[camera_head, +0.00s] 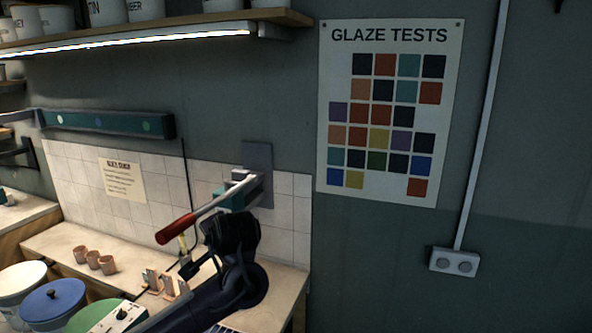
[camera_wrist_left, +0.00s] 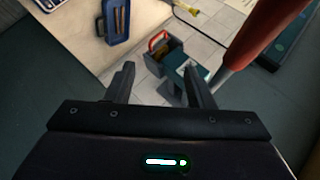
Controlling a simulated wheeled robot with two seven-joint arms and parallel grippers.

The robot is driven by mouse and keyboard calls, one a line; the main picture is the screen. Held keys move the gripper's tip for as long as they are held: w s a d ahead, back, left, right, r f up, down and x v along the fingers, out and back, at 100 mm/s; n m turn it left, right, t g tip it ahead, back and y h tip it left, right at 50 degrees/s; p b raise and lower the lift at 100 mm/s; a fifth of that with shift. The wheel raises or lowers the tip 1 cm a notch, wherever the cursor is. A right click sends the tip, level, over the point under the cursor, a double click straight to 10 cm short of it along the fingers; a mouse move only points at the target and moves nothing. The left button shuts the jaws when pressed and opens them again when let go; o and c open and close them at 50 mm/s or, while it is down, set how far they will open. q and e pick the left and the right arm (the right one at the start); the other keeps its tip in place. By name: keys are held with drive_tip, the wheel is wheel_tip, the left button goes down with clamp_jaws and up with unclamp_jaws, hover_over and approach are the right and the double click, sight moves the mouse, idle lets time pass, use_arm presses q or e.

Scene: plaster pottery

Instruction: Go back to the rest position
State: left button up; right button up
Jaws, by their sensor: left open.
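My left gripper (camera_wrist_left: 158,68) shows in the left wrist view with its two dark fingers apart and nothing between them. In the head view my dark left arm reaches in from the bottom, and the gripper (camera_head: 188,266) points left and down over the worktop. A lever with a red handle (camera_head: 175,228) slants down from a teal wall-mounted device (camera_head: 230,196), just above the gripper. In the left wrist view the red handle (camera_wrist_left: 262,35) is close by, right of the fingers, with no visible contact. My right gripper is in neither view.
Several small clay cups (camera_head: 93,259) stand on the worktop (camera_head: 50,240), left of my arm. Lidded buckets (camera_head: 52,303) stand at the lower left. A glaze chart (camera_head: 388,110) hangs on the wall.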

use_arm(q)
drive_tip(key=s+d+f+n+g+h, duration=0.1)
drive_tip(key=s+d+f+g+h, duration=0.35)
drive_tip(key=s+f, duration=1.05)
drive_tip(key=s+a+f+n+g, duration=0.1)
drive_tip(key=s+a+f+n, duration=0.25)
drive_tip(key=s, duration=0.65)
drive_tip(key=s+a+f+n, duration=0.2)
drive_tip(key=s+a+f, duration=0.2)
drive_tip(key=s, duration=0.6)
wheel_tip(320, 180, down, 35)
drive_tip(key=g+b, duration=0.2)
drive_tip(key=b, duration=0.5)
drive_tip(key=s+a+f+b, duration=0.1)
drive_tip(key=s+f+b, duration=0.1)
drive_tip(key=s+f, duration=0.8)
drive_tip(key=s+a+f+b, duration=0.2)
drive_tip(key=s+f+b, duration=0.1)
drive_tip(key=s+f, duration=0.8)
wheel_tip(320, 180, down, 5)
drive_tip(key=shift+a+g+b, duration=0.25)
drive_tip(key=shift+g+b, duration=0.05)
drive_tip(key=shift+g, duration=0.05)
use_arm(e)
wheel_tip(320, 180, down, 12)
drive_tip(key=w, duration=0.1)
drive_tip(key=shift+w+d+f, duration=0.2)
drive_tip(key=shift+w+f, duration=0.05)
